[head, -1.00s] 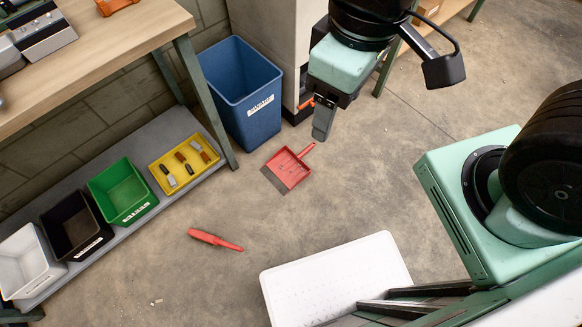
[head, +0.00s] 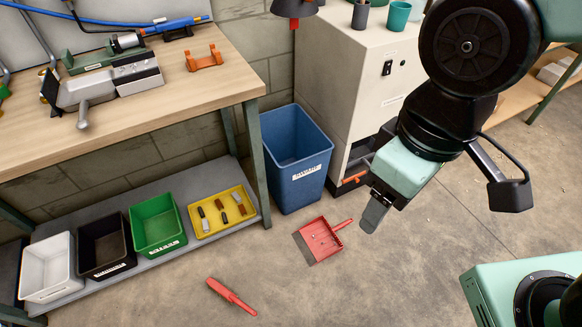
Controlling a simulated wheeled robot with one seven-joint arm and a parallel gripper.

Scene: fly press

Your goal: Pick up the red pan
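The red pan (head: 322,241) is a dustpan lying on the concrete floor, its handle pointing up and to the right. A few small specks lie in it, and a dark strip edges its left side. My gripper (head: 373,216) hangs to the right of the pan, beyond the handle's end in the picture, and appears apart from it. Its fingers are seen from the side and overlap, so the gap between them is hidden. Nothing shows held in it.
A red brush (head: 231,296) lies on the floor. A blue bin (head: 297,165) and a pale cabinet (head: 352,90) stand behind the pan. The workbench (head: 200,88) has a low shelf with trays (head: 158,224) at left. Floor around the pan is clear.

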